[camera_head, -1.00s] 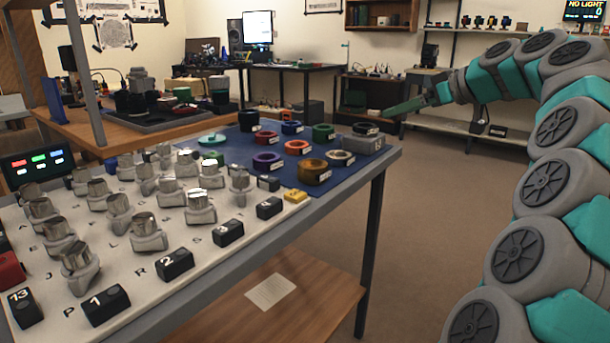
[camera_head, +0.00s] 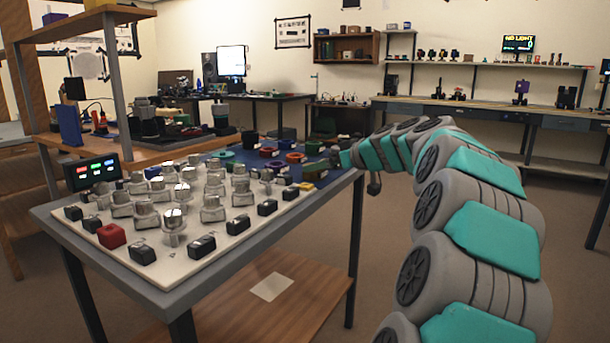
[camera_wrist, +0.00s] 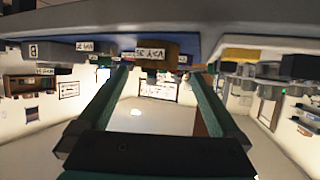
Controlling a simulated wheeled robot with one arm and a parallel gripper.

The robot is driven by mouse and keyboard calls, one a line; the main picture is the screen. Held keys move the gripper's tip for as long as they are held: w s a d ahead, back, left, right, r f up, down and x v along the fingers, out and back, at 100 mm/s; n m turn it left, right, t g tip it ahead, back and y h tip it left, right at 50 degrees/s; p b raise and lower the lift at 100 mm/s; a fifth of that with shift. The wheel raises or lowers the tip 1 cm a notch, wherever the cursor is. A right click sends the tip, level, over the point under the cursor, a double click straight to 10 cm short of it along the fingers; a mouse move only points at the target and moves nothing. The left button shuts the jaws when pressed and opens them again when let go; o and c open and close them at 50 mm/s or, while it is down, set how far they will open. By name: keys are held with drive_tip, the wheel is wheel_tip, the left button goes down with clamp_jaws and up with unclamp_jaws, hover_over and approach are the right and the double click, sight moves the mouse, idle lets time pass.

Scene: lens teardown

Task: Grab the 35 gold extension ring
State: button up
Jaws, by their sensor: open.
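The gold extension ring (camera_wrist: 172,48) shows in the wrist view at the top centre, with a white label (camera_wrist: 150,54) on its near side. The wrist picture is upside down. My gripper (camera_wrist: 157,73) is open and empty, its two teal fingers spread to either side of the ring's position. The ring appears just beyond the fingertips; I cannot tell the exact gap. In the head view the gold ring (camera_head: 314,171) stands near the right front corner of the blue mat, and my gripper (camera_head: 335,158) is close beside it, partly hiding that area.
Other coloured rings, such as a purple one (camera_head: 273,166) and a red one (camera_head: 294,157), stand close by on the mat. A yellow block (camera_head: 306,186) is in front. The white board (camera_head: 190,262) holds several metal parts and black blocks. Open floor lies right of the table.

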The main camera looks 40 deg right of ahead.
drive_tip(key=x, duration=0.6)
drive_tip(key=shift+s+d+f+p, duration=0.1)
drive_tip(key=shift+d+p, duration=0.15)
drive_tip(key=shift+p, duration=0.05)
drive_tip(key=c, duration=1.4)
